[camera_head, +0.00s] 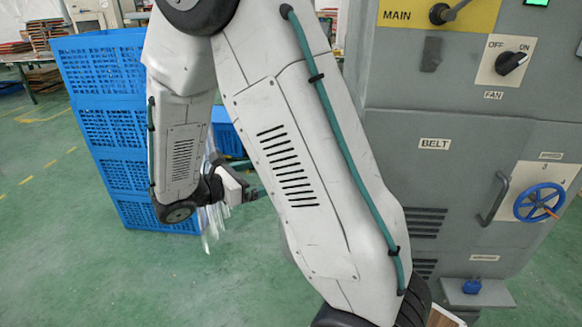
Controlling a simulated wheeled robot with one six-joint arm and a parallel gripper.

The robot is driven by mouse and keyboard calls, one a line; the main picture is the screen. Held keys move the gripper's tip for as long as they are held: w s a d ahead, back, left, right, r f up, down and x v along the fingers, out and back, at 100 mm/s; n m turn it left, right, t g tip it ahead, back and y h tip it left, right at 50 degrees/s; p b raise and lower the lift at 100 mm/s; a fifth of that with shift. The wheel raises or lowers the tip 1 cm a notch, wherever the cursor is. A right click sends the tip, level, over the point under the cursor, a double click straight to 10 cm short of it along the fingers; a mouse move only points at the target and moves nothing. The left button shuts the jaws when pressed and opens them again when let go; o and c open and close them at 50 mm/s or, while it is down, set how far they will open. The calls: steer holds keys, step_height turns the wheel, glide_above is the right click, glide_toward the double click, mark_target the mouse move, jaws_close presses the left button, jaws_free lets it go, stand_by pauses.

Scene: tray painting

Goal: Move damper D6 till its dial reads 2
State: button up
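A blue handwheel (539,202) with an orange knob sits on a pale plate (535,172) on the right of the grey cabinet. Small marks show on the plate, but I cannot read a D6 label or a dial value. My gripper (254,194) shows only as a dark part beyond my wrist, left of the middle. Its fingertips are hidden behind my large arm link, so I cannot tell whether it is open. It is well to the left of the handwheel and apart from it.
The grey cabinet (455,115) carries a MAIN switch (440,13), a FAN knob (511,62), a BELT label (434,144) and a door handle (495,199). A blue padlock-like item (472,287) sits on a low ledge. Blue crates (105,90) stand stacked at left. Green floor is clear at lower left.

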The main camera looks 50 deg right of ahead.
steer(key=shift+d, duration=0.2)
stand_by(0.5)
steer(key=w+a+r, duration=0.1)
steer(key=a, duration=0.8)
steer(key=shift+w+a+r, duration=0.15)
steer(key=shift+a, duration=0.25)
